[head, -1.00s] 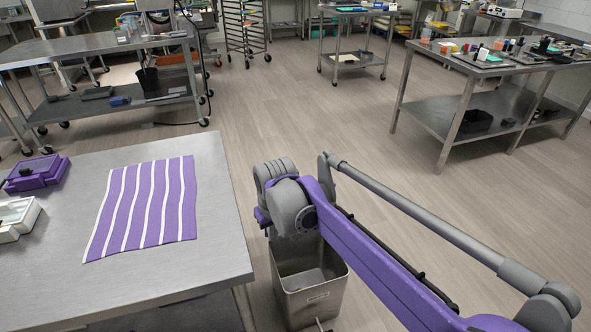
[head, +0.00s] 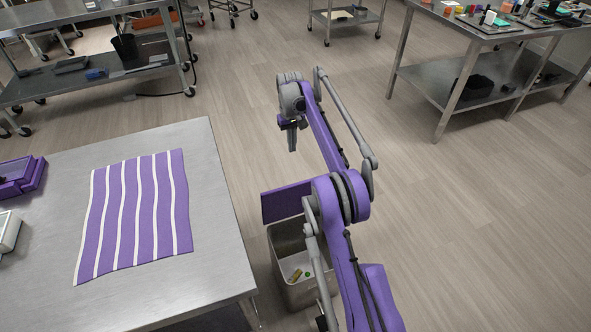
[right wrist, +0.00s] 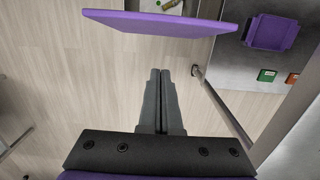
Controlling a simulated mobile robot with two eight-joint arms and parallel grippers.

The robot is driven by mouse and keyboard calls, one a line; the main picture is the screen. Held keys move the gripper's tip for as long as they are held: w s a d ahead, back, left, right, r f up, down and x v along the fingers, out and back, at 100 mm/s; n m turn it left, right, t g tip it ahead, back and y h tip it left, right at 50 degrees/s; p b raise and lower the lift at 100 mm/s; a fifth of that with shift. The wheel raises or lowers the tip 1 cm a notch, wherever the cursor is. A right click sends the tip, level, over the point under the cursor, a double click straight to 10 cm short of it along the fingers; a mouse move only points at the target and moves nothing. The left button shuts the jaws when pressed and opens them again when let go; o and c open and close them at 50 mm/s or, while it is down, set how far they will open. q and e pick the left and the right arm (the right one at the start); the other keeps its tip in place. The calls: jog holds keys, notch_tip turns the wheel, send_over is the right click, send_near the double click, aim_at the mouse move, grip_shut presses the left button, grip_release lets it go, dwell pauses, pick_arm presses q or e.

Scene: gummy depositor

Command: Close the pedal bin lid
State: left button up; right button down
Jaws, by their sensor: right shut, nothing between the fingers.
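The pedal bin (head: 274,240) is a grey metal box on the floor beside the table. Its purple lid (head: 284,203) stands raised at the bin's far edge, so the bin is open, with small yellowish and green scraps inside. My right arm hides part of the bin and lid. My right gripper (head: 292,146) is shut and empty, on the far side of the raised lid. In the right wrist view, its fingers (right wrist: 160,74) point toward the lid (right wrist: 165,24), with a gap apparent between them. My left gripper is not in view.
A steel table (head: 215,238) with a purple-and-white striped cloth (head: 130,215) stands left of the bin. Another steel table (head: 455,95) stands at the back right. The floor (head: 480,230) around the bin's right and far sides is clear.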

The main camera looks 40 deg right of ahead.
jog(key=s+a+f+b, duration=0.1)
jog(key=s+f, duration=0.3)
jog(key=f, duration=0.5)
jog(key=shift+s+a+f, duration=0.15)
jog(key=shift+a+f, duration=0.1)
jog(key=shift+f, duration=0.15)
